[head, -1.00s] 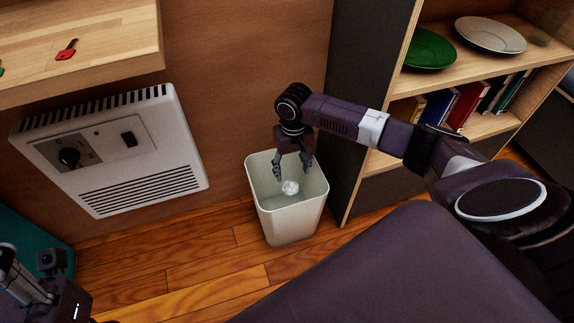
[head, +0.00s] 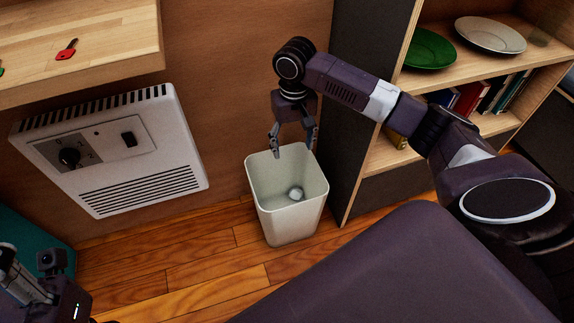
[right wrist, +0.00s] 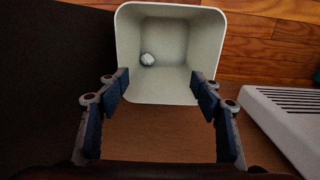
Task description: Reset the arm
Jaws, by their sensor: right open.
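My right gripper (head: 294,144) is open and empty, above the rim of a pale waste bin (head: 305,215) in the head view. My right arm (head: 350,90) comes in from the right, past the shelf. A small whitish crumpled ball (head: 295,193) lies inside the bin. In the right wrist view the open fingers (right wrist: 161,92) frame the lower part of the bin (right wrist: 128,45), with the ball (right wrist: 147,59) on its bottom. Part of my left arm (head: 45,285) shows at the lower left; its fingertips are out of view.
A white wall heater (head: 135,165) is left of the bin. A wooden shelf (head: 470,70) with a green plate (head: 428,50), a white plate (head: 490,34) and books stands to the right. A wooden counter (head: 110,40) with a red key (head: 67,49) is upper left. Wooden floor lies around the bin.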

